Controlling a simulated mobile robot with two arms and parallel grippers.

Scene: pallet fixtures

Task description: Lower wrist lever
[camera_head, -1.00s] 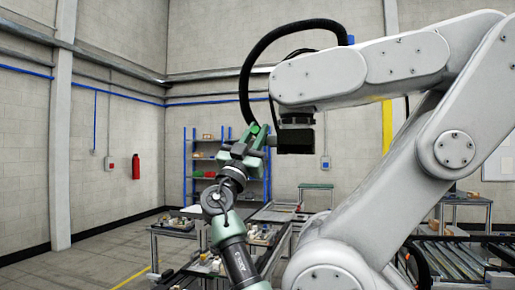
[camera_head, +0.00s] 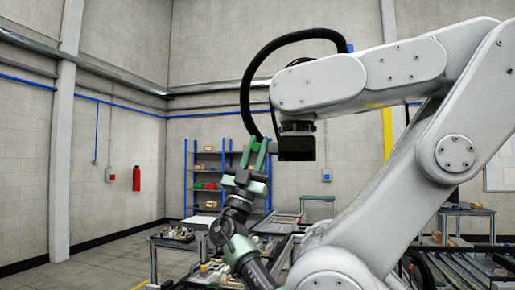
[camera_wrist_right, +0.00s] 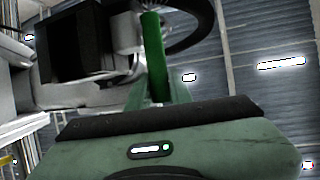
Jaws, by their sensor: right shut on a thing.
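A big white robot arm (camera_head: 415,60) carries a black block (camera_head: 296,147) under its wrist; the block also shows in the wrist view (camera_wrist_right: 75,45). A bright green cylinder, which looks like the wrist lever (camera_wrist_right: 153,55), stands beside the block in the wrist view. My right gripper (camera_head: 257,150) is just left of the block, its green fingers pointing up. It is shut on the lever, though the fingers hide much of the contact in the head view. My left gripper is not in view.
A thick black hose (camera_head: 247,85) loops close above my right gripper. The white arm's lower link (camera_head: 400,205) fills the right side. Behind are a blue shelf (camera_head: 187,180), work tables (camera_head: 165,242) and a roller conveyor (camera_head: 460,265). The upper left is open.

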